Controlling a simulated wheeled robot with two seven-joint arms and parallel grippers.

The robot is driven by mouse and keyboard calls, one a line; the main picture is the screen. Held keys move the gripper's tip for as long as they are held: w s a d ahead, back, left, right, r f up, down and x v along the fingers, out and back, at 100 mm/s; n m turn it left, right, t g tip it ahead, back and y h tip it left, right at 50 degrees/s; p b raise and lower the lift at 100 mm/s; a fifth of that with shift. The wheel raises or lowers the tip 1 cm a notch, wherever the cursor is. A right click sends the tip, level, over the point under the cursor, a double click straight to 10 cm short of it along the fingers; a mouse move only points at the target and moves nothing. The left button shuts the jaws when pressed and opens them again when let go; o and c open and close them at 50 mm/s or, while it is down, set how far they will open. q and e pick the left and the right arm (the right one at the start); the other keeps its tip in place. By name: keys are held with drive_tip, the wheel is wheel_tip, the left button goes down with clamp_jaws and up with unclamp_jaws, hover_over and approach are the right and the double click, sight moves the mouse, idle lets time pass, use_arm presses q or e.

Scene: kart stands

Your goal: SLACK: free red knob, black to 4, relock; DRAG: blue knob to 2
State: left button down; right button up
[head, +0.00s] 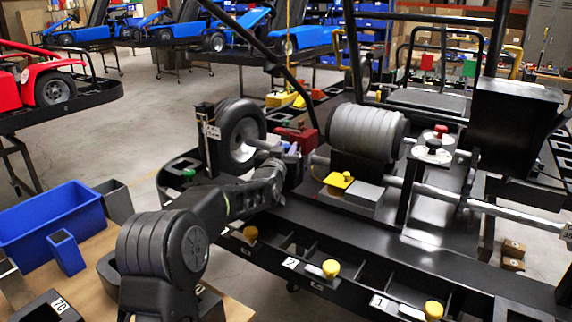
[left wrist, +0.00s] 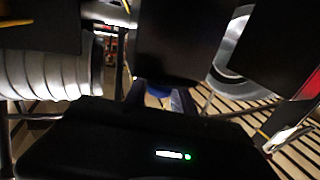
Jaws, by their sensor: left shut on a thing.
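The red knob (head: 440,131) stands on a round plate on the kart stand, right of the grey ribbed drum. The black knob (head: 433,146) sits just in front of it. My left gripper (head: 291,152) reaches in from the left, between the wheel and the drum. It is shut on a small blue part, which looks like the blue knob (head: 293,147) and is mostly hidden by the fingers. Blue also shows between dark shapes in the left wrist view (left wrist: 178,101). Scale numbers by these knobs are too small to read. My right gripper is not in view.
The grey drum (head: 365,132) and the wheel (head: 241,138) closely flank my left gripper. A red block (head: 297,134) is just behind it. Yellow knobs (head: 330,268) line the front rail by number cards. Blue bins (head: 50,226) stand on the table at left.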

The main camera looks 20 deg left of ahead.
use_arm(q)
drive_tip(key=shift+d+n+y+p, duration=0.3)
drive_tip(key=shift+y, duration=0.1)
drive_tip(key=n+g+y+p, duration=0.1)
drive_tip(key=n+y+p, duration=0.1)
drive_tip(key=p, duration=0.1)
drive_tip(key=n+g+y+p, duration=0.1)
drive_tip(key=g+y+p, duration=0.1)
drive_tip(key=y+p, duration=0.1)
drive_tip(key=n+g+y+p, duration=0.1)
drive_tip(key=n+y+p, duration=0.1)
drive_tip(key=p, duration=0.3)
drive_tip(key=shift+a+r+n+y, duration=0.2)
drive_tip(key=shift+r+n+y, duration=0.05)
drive_tip(key=shift+n+y, duration=0.05)
drive_tip(key=shift+a+f+n+g+y+p, duration=0.1)
drive_tip(key=shift+f+n+g+y+p, duration=0.1)
drive_tip(key=shift+n+g+y+p, duration=1.05)
drive_tip(key=shift+g, duration=0.25)
drive_tip(key=c, duration=1.1)
unclamp_jaws()
drive_tip(key=shift+o, duration=0.2)
drive_tip(key=shift+m, duration=0.25)
drive_tip(key=b+v, duration=0.2)
drive_tip(key=v, duration=0.5)
drive_tip(key=shift+s+d, duration=0.25)
drive_tip(key=shift+s, duration=0.05)
drive_tip(key=shift+c, duration=0.2)
